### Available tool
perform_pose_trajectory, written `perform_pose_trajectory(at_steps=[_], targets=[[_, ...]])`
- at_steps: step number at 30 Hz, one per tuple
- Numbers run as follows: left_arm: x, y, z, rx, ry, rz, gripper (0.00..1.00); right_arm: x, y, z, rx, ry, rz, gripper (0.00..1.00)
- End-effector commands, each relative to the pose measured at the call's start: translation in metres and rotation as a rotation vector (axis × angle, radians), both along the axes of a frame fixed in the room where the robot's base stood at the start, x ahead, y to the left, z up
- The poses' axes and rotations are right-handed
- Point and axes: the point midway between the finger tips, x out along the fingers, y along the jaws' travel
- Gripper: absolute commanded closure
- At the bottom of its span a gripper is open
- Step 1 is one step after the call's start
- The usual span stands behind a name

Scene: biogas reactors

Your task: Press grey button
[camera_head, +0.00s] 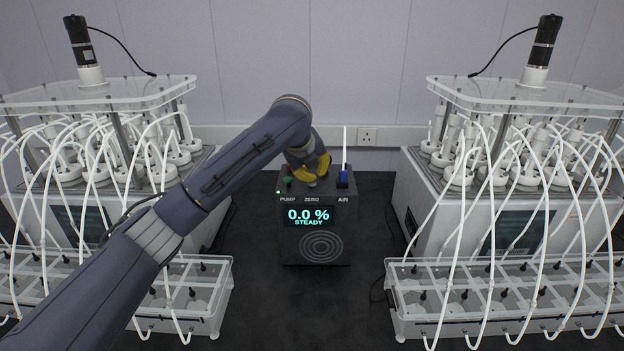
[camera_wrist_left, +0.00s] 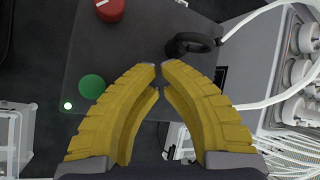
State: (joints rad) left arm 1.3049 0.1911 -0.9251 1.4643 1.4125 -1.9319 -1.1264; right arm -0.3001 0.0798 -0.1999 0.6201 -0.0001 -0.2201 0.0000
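The dark control box (camera_head: 318,222) stands in the middle of the head view, with a lit screen (camera_head: 308,216) reading 0.0 % STEADY and the labels PUMP, ZERO and AIR. My left gripper (camera_head: 312,180) is over the top of the box near ZERO, pointing down. In the left wrist view its yellow fingers (camera_wrist_left: 159,68) nearly meet at the tips, with nothing seen between them. A small grey spot shows at the fingertips in the head view, but I cannot tell button from fingertip. The grey button is not clearly visible in the wrist view. My right gripper is out of view.
A green button (camera_wrist_left: 92,86), a red knob (camera_wrist_left: 111,8) and a black ring (camera_wrist_left: 192,45) with a white tube are on the box. A blue part (camera_head: 342,179) is at AIR. Reactor units with tubes flank the box; dark bench lies in front.

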Motion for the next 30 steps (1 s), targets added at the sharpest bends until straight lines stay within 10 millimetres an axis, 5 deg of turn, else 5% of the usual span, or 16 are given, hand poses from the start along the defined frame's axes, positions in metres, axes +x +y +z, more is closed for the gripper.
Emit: perform_pose_trajectory(at_steps=[16,30], targets=[[0.0,0.0,0.0,0.001,0.001,0.0,1.0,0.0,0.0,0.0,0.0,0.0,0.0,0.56],[0.0,0.0,0.022,0.001,0.0,0.0,1.0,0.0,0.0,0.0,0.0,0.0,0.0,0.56]])
